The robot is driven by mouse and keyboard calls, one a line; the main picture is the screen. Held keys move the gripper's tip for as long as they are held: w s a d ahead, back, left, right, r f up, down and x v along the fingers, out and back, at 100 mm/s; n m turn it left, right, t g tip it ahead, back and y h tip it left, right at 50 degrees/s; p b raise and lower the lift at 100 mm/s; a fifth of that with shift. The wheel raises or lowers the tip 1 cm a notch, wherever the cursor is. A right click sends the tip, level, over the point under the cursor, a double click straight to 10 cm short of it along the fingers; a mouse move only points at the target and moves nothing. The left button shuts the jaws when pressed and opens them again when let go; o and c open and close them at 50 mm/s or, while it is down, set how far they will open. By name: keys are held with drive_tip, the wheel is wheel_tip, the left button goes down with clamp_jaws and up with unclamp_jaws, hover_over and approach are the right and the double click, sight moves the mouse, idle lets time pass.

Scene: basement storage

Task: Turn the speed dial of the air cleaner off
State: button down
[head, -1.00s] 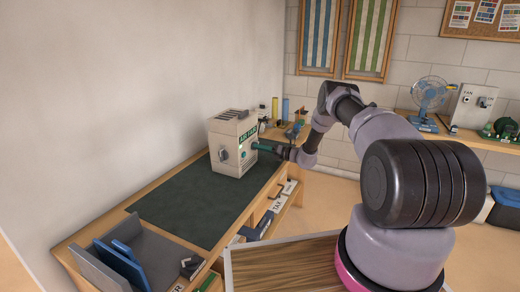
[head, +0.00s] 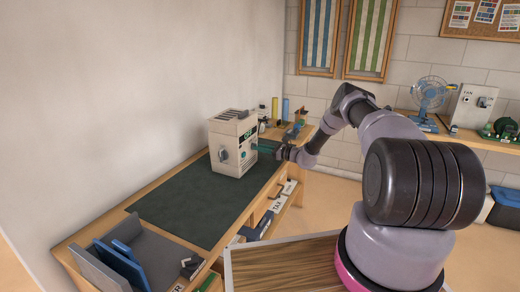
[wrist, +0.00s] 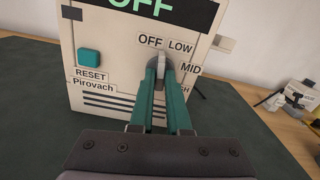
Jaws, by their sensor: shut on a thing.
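The air cleaner (head: 226,166) is a cream box with a slotted top, standing on the dark green mat of the bench. In the wrist view its front (wrist: 95,45) shows a black display (wrist: 155,8) with green "OFF" letters. Below it are a teal RESET button (wrist: 89,58) and the grey speed dial (wrist: 186,74), with OFF, LOW and MID labels around it. My gripper (wrist: 165,68) has its teal fingers closed on the dial's grip. The fingers hide part of the dial and a lower label, so its pointer is not clear. My gripper also shows in the head view (head: 266,150).
The green mat (head: 185,208) is clear in front of the cleaner. A grey organizer (head: 160,265) with blue dividers stands at the bench's near end. Bottles (head: 286,108) and small items stand behind the cleaner. A blue fan (head: 430,95) stands on a right-hand shelf.

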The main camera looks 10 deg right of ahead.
drive_tip(key=shift+d+n, duration=0.1)
drive_tip(key=shift+n, duration=1.9)
drive_tip(key=shift+f, duration=0.1)
drive_tip(key=c, duration=0.9)
unclamp_jaws()
drive_tip(key=v, duration=1)
drive_tip(key=shift+s+d, duration=0.25)
drive_tip(key=shift+d, duration=0.05)
